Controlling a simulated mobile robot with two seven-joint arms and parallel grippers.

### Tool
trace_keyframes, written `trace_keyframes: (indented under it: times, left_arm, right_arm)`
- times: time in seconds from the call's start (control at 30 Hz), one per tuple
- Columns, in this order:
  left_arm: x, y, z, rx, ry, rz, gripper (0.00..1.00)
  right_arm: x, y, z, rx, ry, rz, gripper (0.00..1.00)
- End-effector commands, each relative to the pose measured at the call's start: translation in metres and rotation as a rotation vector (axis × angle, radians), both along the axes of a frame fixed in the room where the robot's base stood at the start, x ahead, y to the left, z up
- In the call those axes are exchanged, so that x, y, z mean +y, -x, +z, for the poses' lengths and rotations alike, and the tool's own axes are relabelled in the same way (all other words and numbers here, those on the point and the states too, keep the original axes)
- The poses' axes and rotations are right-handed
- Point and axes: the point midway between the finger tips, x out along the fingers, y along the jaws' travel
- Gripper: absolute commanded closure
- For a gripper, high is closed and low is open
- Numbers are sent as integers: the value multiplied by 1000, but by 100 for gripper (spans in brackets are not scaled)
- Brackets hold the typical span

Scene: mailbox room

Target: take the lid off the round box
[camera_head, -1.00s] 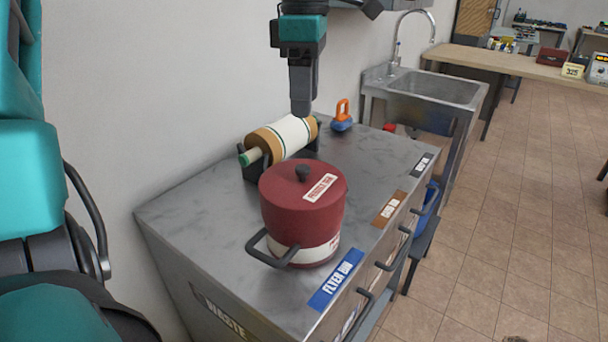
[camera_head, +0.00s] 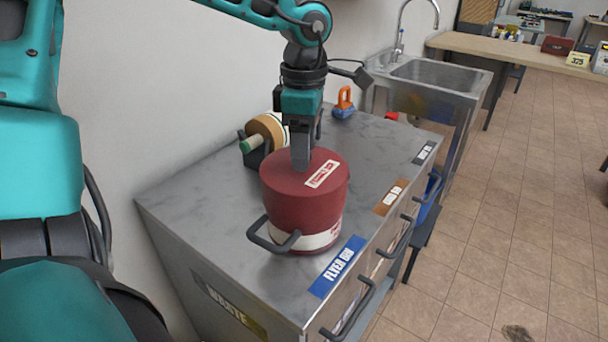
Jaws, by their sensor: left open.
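The round box (camera_head: 292,210) is a dark red pot-like container with a pale label band and a dark side handle. It stands upright on the grey metal cabinet top. Its red lid (camera_head: 285,180) sits on it and carries a white label. My left gripper (camera_head: 301,166) points straight down over the middle of the lid, at its dark knob. The knob is hidden behind the fingers, so I cannot tell whether they touch it. The left jaws are open. My right gripper is not in view.
A roll on a stand (camera_head: 267,132) is just behind the box, partly covered by my arm. An orange and blue object (camera_head: 343,103) stands at the back of the cabinet top (camera_head: 190,200). A sink (camera_head: 435,75) is beyond. The cabinet's right side has several protruding handles.

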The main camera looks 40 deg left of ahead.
Motion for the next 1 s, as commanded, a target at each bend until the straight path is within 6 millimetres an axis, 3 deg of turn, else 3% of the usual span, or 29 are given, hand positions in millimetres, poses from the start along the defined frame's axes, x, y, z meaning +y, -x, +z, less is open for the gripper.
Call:
trace_keyframes:
  times: [0.3,0.9,1.0]
  left_arm:
    - [0,0,-7,-1,-1,-1,41]
    - [0,0,-6,-1,0,-1,99]
    - [0,0,-6,-1,0,-1,100]
  right_arm:
    - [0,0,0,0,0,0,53]
    - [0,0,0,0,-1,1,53]
    - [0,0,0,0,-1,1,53]
